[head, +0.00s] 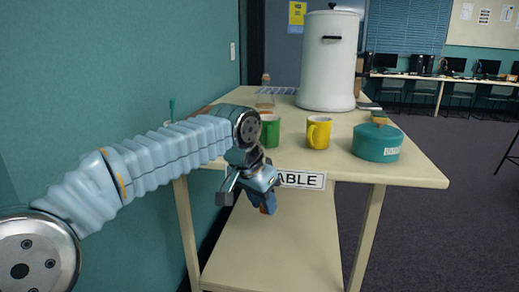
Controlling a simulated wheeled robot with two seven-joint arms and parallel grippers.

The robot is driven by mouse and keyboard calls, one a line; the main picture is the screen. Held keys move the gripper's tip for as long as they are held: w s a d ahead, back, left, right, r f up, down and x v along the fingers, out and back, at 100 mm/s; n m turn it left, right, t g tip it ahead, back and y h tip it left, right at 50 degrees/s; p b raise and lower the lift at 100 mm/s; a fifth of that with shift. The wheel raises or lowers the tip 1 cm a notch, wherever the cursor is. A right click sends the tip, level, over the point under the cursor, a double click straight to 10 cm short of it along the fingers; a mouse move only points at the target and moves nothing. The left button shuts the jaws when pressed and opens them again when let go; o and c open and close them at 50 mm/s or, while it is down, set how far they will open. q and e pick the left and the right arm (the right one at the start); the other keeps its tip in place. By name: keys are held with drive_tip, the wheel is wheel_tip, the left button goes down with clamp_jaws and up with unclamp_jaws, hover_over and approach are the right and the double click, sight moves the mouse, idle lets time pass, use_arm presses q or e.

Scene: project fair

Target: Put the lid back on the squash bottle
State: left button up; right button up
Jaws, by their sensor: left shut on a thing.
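The squash bottle (265,99) stands upright at the back left of the table, clear-walled with a narrow neck. It is too small to tell whether anything caps it. My left gripper (248,203) hangs in front of the table's near edge, below the tabletop and well apart from the bottle. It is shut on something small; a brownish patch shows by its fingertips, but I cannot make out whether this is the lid. No lid shows clearly elsewhere. My right gripper is out of view.
On the table (418,171) stand a green mug (270,131), a yellow mug (318,133), a teal lidded pot (377,143) and a tall white urn (328,62). My left arm passes the table's left side. A teal wall (120,60) is close on the left; open floor lies right.

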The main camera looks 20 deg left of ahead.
use_arm(q)
wheel_tip(320, 180, down, 22)
drive_tip(key=w+d, duration=0.2)
drive_tip(key=shift+w+d+f, duration=0.25)
drive_tip(key=shift+w+d, duration=0.05)
drive_tip(key=shift+a, duration=0.1)
